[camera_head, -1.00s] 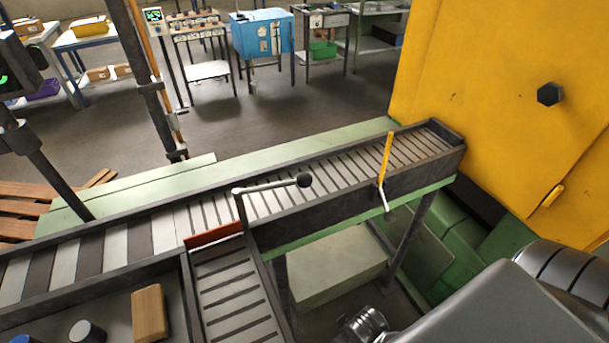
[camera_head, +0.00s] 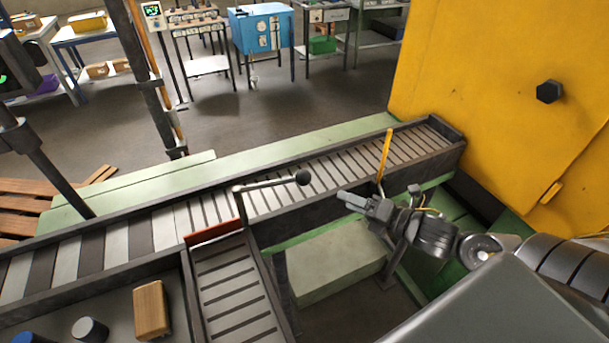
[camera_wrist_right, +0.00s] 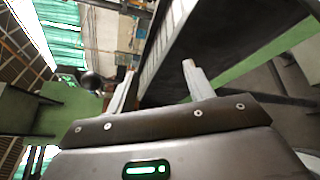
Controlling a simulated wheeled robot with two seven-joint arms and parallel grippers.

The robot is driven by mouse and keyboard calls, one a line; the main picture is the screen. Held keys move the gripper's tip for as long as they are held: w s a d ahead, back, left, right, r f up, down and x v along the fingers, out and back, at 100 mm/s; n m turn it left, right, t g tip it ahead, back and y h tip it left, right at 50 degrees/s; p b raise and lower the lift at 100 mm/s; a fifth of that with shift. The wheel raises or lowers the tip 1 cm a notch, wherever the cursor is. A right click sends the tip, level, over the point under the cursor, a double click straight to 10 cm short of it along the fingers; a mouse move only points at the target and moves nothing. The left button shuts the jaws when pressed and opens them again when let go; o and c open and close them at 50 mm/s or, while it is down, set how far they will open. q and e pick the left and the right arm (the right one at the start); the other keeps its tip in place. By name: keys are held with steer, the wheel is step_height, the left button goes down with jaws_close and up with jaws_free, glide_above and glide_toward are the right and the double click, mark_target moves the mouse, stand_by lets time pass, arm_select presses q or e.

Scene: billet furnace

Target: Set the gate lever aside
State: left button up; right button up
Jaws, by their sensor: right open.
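The gate lever (camera_head: 270,184) is a grey bar with a black ball knob, on a post beside the red gate (camera_head: 213,232) of the conveyor. Its bar points right across the rollers. My right gripper (camera_head: 346,200) is open and empty, right of the knob and at the conveyor's near side. In the right wrist view, the two fingers (camera_wrist_right: 158,84) are spread, and the black knob (camera_wrist_right: 91,82) shows left of them, apart from them. My left gripper is not in view.
A yellow upright handle (camera_head: 385,155) stands behind my right wrist at the conveyor's near rail. The roller conveyor (camera_head: 330,178) runs to the yellow furnace housing (camera_head: 490,90). A side chute (camera_head: 230,285) branches toward me. A wooden-coloured block (camera_head: 151,310) lies at lower left.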

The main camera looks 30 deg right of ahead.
mark_target(303, 177)
step_height(303, 177, up, 8)
steer(key=s+a+r+n+g+y, duration=0.1)
steer(key=a+n+g+y, duration=0.15)
steer(key=n+y, duration=0.8)
steer(key=w+a+n+h+p, duration=0.1)
steer(key=a, duration=0.1)
steer(key=w+a+n+g+p, duration=0.1)
steer(key=w+a+n, duration=0.1)
steer(key=a, duration=0.1)
steer(key=w+a+n+h+p, duration=0.1)
steer(key=w+a+n, duration=0.1)
steer(key=shift+w+a+r+h, duration=0.15)
steer(key=shift+w+r+h, duration=0.05)
steer(key=shift+r+h, duration=0.15)
steer(key=shift+w+a+f, duration=0.2)
steer(key=shift+w+a, duration=0.1)
steer(key=shift+a, duration=0.15)
steer(key=shift+c, duration=0.4)
